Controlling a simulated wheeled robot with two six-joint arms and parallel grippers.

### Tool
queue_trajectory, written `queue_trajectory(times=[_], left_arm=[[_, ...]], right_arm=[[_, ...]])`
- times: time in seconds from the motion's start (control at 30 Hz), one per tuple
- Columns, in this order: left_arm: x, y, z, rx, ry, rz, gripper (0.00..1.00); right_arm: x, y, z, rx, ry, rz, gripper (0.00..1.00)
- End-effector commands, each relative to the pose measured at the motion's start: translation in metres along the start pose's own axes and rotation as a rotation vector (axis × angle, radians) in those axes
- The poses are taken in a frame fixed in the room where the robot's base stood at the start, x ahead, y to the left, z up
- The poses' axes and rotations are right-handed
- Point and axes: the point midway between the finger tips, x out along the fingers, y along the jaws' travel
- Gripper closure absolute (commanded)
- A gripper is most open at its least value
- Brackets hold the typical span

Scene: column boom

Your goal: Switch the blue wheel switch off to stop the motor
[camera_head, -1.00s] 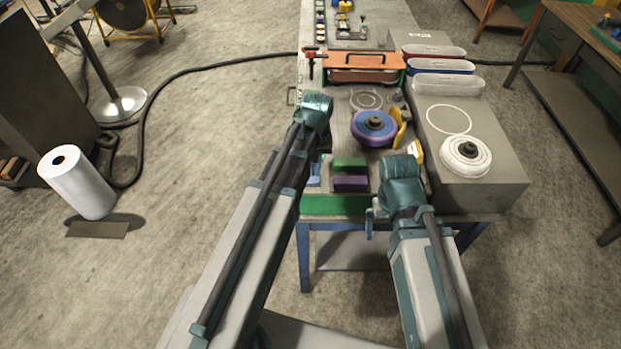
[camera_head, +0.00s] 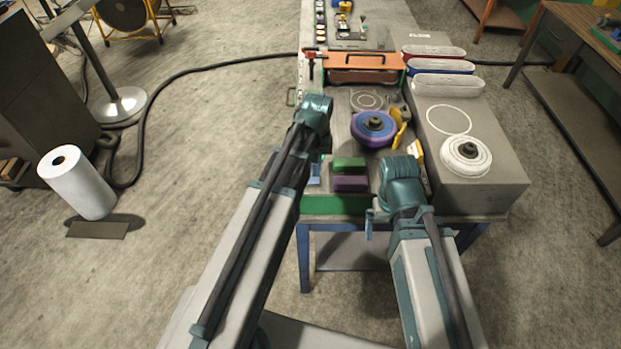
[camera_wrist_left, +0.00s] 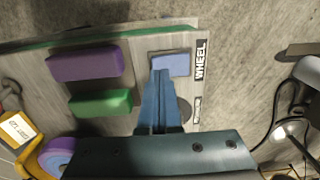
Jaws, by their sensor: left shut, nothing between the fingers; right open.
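The blue switch (camera_wrist_left: 172,64) sits beside the black WHEEL label (camera_wrist_left: 201,60) in the left wrist view. Part of it (camera_head: 314,175) shows in the head view beside my left arm. My left gripper (camera_wrist_left: 161,76) is shut and empty, with its tips at the switch's near edge. I cannot tell whether they touch it. A purple and blue wheel (camera_head: 373,130) lies on the bench behind the switches. It shows partly in the left wrist view (camera_wrist_left: 56,157). My right gripper (camera_head: 371,222) is open at the bench's front edge, its fingers mostly hidden.
A green block (camera_head: 349,163) and a purple block (camera_head: 350,183) lie right of the switch. A yellow tool (camera_head: 400,130) stands beside the wheel. A grey box (camera_head: 480,190) with a white wheel (camera_head: 466,155) bounds the right side. An orange-lidded box (camera_head: 362,62) is behind.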

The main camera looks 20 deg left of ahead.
Motion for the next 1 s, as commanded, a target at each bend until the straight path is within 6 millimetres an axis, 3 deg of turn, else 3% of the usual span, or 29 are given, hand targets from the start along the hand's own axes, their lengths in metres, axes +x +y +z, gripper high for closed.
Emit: queue_trajectory(times=[1.0], left_arm=[[0.0068, 0.0, 0.0, 0.0, 0.0, 0.0, 1.0]], right_arm=[[0.0067, -0.0007, -0.0004, 0.0, 0.0, 0.0, 0.0]])
